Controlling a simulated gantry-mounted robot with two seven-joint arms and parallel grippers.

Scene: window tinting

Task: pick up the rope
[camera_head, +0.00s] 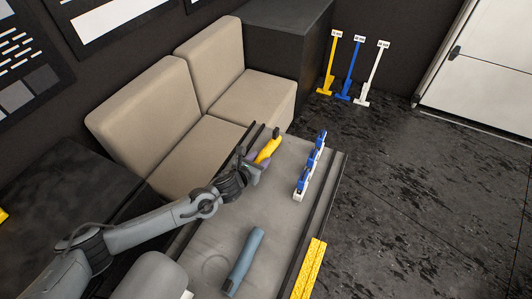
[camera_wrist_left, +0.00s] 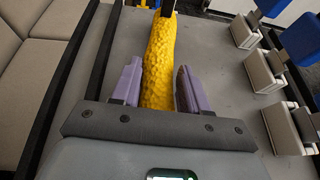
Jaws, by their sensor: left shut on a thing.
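My left gripper (camera_head: 261,161) is over the far left part of the grey tabletop (camera_head: 222,215). It is shut on a yellow, rough-surfaced, long thing (camera_head: 268,149) with a black end. In the left wrist view the yellow thing (camera_wrist_left: 160,55) stands between the two purple fingers of my left gripper (camera_wrist_left: 160,88), its black end pointing away. I cannot tell for sure whether it is the rope; no other clear rope shows. I cannot tell whether it touches the tabletop. My right gripper is not in view.
Blue and white holders (camera_head: 311,166) stand on the table's right side. A blue-grey roll (camera_head: 243,262) lies near the front, and a yellow strip (camera_head: 309,270) lies at the right edge. A beige sofa (camera_head: 190,110) is close behind on the left. The table's middle is clear.

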